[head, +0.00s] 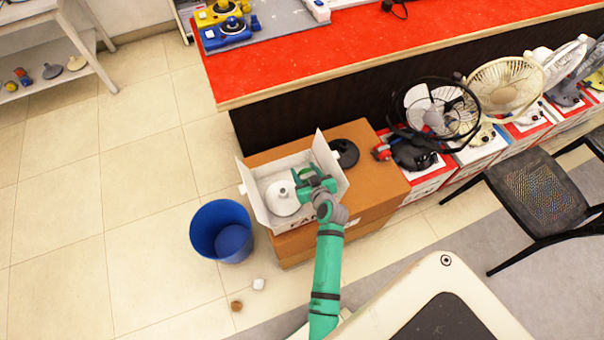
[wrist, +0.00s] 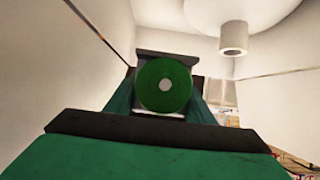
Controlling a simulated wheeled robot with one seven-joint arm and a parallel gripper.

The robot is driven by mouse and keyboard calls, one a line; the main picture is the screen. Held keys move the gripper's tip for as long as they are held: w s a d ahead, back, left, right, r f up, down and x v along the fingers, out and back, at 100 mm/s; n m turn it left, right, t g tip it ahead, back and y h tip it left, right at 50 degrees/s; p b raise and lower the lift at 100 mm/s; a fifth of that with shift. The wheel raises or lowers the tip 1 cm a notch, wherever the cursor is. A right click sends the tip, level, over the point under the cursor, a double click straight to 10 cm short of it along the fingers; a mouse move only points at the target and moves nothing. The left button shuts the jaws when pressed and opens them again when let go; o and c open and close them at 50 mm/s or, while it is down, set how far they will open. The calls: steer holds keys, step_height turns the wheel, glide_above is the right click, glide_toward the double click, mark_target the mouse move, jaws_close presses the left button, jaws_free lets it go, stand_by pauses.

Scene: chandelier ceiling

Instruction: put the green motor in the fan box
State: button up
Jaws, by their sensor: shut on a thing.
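The fan box (head: 318,161) is an open white carton with raised flaps. It stands on a brown cardboard box. A white round fan base (head: 283,199) with a stub lies inside it; this base also shows at the top right of the wrist view (wrist: 232,37). My gripper (head: 303,181) is over the right part of the opening, at or just inside the rim. It is shut on the green motor (wrist: 177,73), whose round green face with a pale centre shows between the jaws in the wrist view. In the head view the hand mixes with the motor. The motor's exact height above the floor of the box is unclear.
The brown box (head: 377,180) carries a black round base (head: 344,152) right behind the fan box. A blue bin (head: 221,232) stands on the floor at left. The red counter (head: 300,55) rises behind. Fans on boxes line the right, near a black chair (head: 540,200).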

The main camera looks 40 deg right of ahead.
steer(key=shift+w+d+f, duration=0.1)
steer(key=shift+w+f, duration=0.6)
steer(key=shift+w, duration=0.05)
steer(key=shift+w+d+f, duration=0.1)
steer(key=shift+w+f, duration=0.05)
steer(key=shift+f, duration=1.6)
steer(key=shift+f, duration=0.6)
steer(key=o, duration=1.5)
